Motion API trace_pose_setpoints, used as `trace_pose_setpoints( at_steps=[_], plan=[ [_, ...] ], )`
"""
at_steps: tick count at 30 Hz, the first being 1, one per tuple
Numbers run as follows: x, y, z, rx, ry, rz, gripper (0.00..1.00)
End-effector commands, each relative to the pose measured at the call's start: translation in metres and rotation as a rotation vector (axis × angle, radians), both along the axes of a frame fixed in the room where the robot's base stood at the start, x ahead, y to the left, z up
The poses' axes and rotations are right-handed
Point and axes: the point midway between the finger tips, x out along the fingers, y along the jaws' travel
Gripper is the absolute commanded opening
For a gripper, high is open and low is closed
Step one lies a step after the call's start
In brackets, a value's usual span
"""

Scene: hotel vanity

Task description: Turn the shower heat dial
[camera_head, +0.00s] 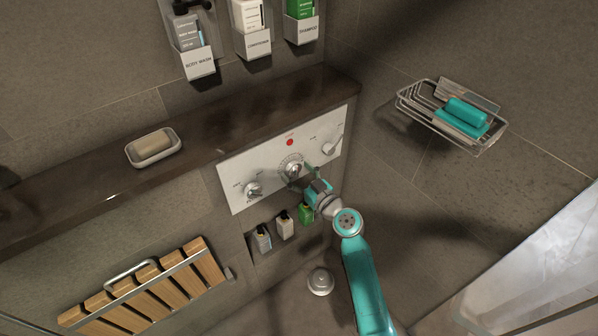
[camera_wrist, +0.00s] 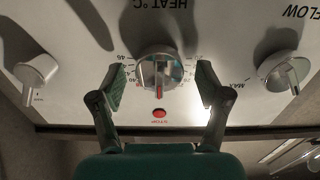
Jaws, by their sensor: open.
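The shower heat dial (camera_wrist: 158,68) is a round metal knob in the middle of a white control panel (camera_head: 235,172), with a number scale around it and "HEAT °C" lettering. In the wrist view it appears upside down, with a red mark on its grip bar. My gripper (camera_wrist: 160,85) is open, with one finger on each side of the dial and a visible gap to it on both sides. In the head view my gripper (camera_head: 302,180) is in front of the panel's middle and partly covers the heat dial (camera_head: 293,169).
A flow knob (camera_wrist: 284,72) and another knob (camera_wrist: 37,74) flank the dial. A red stop button (camera_wrist: 159,113) is close to it. A dark ledge (camera_head: 215,125) holds a soap dish (camera_head: 170,155). Small bottles (camera_head: 285,226) stand in a niche below. A wire rack (camera_head: 410,99) hangs at right.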

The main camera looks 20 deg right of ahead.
Motion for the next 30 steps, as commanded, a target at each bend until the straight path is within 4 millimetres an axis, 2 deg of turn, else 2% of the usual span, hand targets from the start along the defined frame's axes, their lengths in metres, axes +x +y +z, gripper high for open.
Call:
trace_pose_setpoints(
  at_steps=[7,8,12,15,23,30],
  plan=[
    [0.0008,0.0004,-0.0002,0.0,0.0,0.0,0.76],
    [0.0008,0.0004,-0.0002,0.0,0.0,0.0,0.74],
    [0.0006,0.0003,-0.0002,0.0,0.0,0.0,0.39],
    [0.0006,0.0004,-0.0002,0.0,0.0,0.0,0.16],
    [0.0005,0.0008,-0.0003,0.014,0.006,0.001,0.16],
    [0.0002,0.0015,-0.0004,0.107,0.036,0.002,0.16]
  ],
)
